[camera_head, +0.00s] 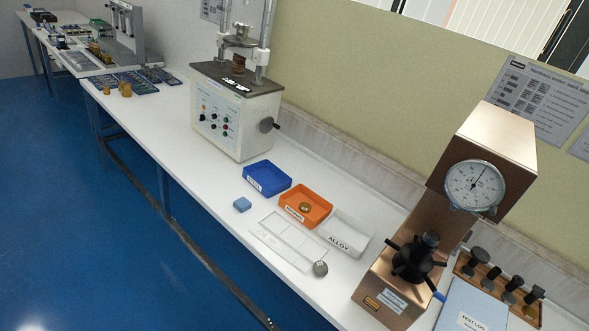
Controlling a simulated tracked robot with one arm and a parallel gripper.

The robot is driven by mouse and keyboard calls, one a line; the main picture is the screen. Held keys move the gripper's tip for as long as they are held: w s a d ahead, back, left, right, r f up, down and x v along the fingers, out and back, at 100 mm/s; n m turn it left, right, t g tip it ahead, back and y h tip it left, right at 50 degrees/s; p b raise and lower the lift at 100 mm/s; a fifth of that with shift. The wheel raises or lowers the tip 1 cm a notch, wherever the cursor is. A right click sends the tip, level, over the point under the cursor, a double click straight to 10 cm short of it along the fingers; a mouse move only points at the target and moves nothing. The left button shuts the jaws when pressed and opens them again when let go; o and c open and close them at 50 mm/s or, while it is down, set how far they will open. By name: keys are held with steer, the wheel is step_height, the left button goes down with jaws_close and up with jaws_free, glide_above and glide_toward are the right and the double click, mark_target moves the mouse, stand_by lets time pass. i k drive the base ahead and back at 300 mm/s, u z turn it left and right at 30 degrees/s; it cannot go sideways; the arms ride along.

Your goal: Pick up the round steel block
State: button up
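A small round grey metal disc (320,268), which looks like the round steel block, lies at the right end of a flat white card or plate with marked squares (283,243) on the white bench. Whether it lies on the plate's edge or just beside it is hard to tell. A blue tray (266,178), an orange tray (316,201) with a round brass-coloured piece (305,208) in it, and a white tray labelled ALLOY (350,240) stand in a row behind the plate. My gripper is not in view.
A copper-coloured hardness tester with a dial (475,187) stands right of the disc. A larger cream tester (236,110) stands behind left. A small blue block (242,204) lies near the bench's front edge. A blue log book (472,308) and a rack of dark parts (497,281) are at right.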

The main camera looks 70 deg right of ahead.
mark_target(319, 268)
steer(key=u, duration=0.1)
steer(key=i, duration=2.7)
steer(key=z, duration=3.55)
steer(key=i, duration=1)
steer(key=z, duration=0.1)
